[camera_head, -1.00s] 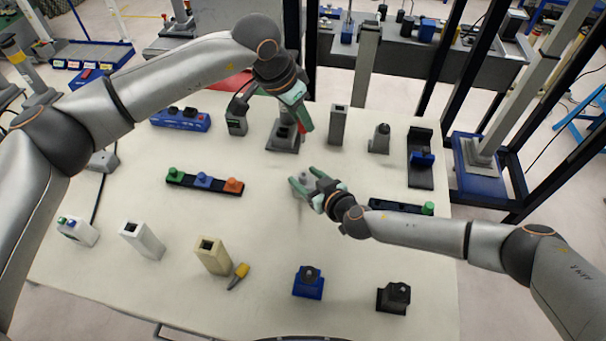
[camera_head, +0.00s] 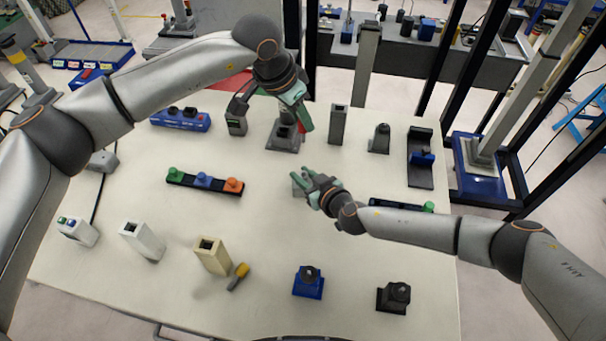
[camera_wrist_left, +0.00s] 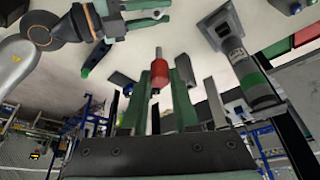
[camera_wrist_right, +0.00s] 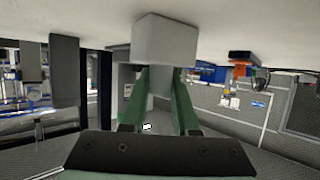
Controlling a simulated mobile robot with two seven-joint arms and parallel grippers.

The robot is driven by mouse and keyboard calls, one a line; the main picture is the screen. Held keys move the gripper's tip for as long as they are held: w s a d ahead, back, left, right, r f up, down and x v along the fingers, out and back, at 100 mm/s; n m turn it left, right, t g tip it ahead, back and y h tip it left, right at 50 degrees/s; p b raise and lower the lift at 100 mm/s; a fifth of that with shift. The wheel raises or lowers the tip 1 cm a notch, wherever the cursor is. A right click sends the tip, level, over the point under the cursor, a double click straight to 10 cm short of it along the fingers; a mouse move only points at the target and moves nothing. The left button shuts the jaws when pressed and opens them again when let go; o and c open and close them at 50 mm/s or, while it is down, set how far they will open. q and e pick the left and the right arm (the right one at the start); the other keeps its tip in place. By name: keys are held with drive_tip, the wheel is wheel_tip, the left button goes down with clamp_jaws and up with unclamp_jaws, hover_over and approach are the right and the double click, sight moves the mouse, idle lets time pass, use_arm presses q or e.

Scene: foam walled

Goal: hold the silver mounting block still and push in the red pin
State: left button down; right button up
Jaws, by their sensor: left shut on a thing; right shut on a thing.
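The silver mounting block (camera_head: 297,190) stands on the pale table near its middle, mostly covered by my right gripper (camera_head: 306,180) in the head view. In the right wrist view the block (camera_wrist_right: 165,40) is a plain grey box at the tips of the green fingers, which are shut on it. My left gripper (camera_head: 303,115) is above the table, farther back than the block. In the left wrist view the red pin (camera_wrist_left: 159,72) is between its shut green fingers, with a thin metal end sticking out.
A rail with green, blue and orange knobs (camera_head: 204,182) lies left of the block. A grey stand (camera_head: 283,138) is under my left gripper, with a grey post (camera_head: 338,124) to its right. A cream block (camera_head: 212,257) and blue block (camera_head: 308,283) stand in front.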

sight(302, 132)
clamp_jaws()
use_arm(q)
wheel_tip(302, 132, down, 3)
drive_tip(key=n, duration=0.1)
drive_tip(key=n+y, duration=0.1)
drive_tip(key=n, duration=0.1)
drive_tip(key=shift+s+r+t, duration=0.1)
drive_tip(key=shift+r+t, duration=0.1)
drive_tip(key=shift+t, duration=0.1)
drive_tip(key=shift+d+f+n+t+y, duration=0.15)
drive_tip(key=shift+f+n+t+y, duration=0.25)
drive_tip(key=shift+f+n, duration=0.85)
drive_tip(key=shift+r+n, duration=0.25)
drive_tip(key=shift+f, duration=2.9)
drive_tip(key=shift+f, duration=2)
drive_tip(key=c, duration=0.6)
unclamp_jaws()
